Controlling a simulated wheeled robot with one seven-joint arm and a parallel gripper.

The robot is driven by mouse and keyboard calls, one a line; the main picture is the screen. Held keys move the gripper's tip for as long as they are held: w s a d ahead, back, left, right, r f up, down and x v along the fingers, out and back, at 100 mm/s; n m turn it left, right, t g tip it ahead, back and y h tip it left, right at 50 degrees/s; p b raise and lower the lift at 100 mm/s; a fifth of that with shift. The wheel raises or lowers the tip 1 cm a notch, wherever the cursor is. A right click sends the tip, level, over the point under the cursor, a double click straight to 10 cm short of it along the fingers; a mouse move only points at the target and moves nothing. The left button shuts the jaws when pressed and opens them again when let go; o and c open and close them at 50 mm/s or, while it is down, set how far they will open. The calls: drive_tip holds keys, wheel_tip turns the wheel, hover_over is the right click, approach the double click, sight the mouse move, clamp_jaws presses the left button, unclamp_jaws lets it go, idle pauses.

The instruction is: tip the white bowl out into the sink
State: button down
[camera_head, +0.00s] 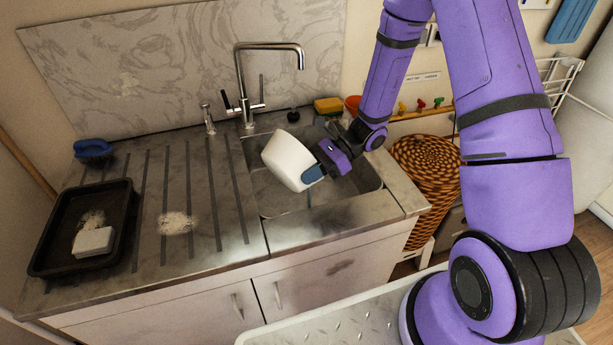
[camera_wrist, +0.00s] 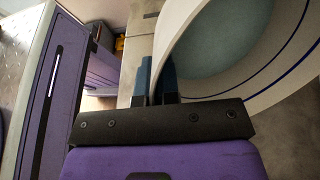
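The white bowl (camera_head: 287,160) is held in the air over the sink (camera_head: 279,204), tilted on its side in the head view. My gripper (camera_head: 316,174) grips its rim from the right. In the wrist view the bowl (camera_wrist: 270,95) fills the upper right, with a blue-grey inside and a dark blue line on the pale wall. The blue fingers of my gripper (camera_wrist: 155,82) are on either side of the bowl's wall. In the head view the bowl's opening is turned away, and any contents cannot be made out.
A chrome faucet (camera_head: 245,90) stands behind the sink. A yellow sponge (camera_head: 328,106) and an orange bowl (camera_head: 353,104) are at the back right. On the left drainboard are a black tray (camera_head: 51,240) with a white block (camera_head: 94,242), and a blue brush (camera_head: 94,149). A woven basket (camera_head: 428,185) stands right.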

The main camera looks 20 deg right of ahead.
drive_tip(key=shift+w+d+r+y, duration=0.2)
drive_tip(key=shift+d+r+y, duration=0.05)
drive_tip(key=shift+d+y, duration=0.05)
drive_tip(key=shift+w+d+r+g+y, duration=0.15)
drive_tip(key=shift+w+d+y, duration=0.1)
drive_tip(key=shift+d, duration=0.15)
drive_tip(key=shift+w+d+r+g+y, duration=0.15)
drive_tip(key=shift+d+y, duration=0.1)
drive_tip(key=shift+d, duration=0.15)
drive_tip(key=shift+w+d+r+m+y, duration=0.2)
drive_tip(key=shift+d+y, duration=0.25)
drive_tip(key=shift+y, duration=0.05)
drive_tip(key=shift+w+d+r+m+y, duration=0.15)
drive_tip(key=shift+d+m+y, duration=0.05)
drive_tip(key=shift+d+y, duration=0.3)
drive_tip(key=shift+w+d+r+m+y, duration=1.9)
drive_tip(key=shift+d+r+y, duration=1.75)
drive_tip(key=shift+y, duration=1.15)
drive_tip(key=s+a+f+n+h, duration=0.2)
drive_tip(key=a+f+n+h, duration=0.1)
drive_tip(key=a+f+h, duration=0.2)
drive_tip(key=shift+s+f+g+h, duration=0.35)
drive_tip(key=shift+f+g+h, duration=0.05)
drive_tip(key=shift+f+h, duration=0.55)
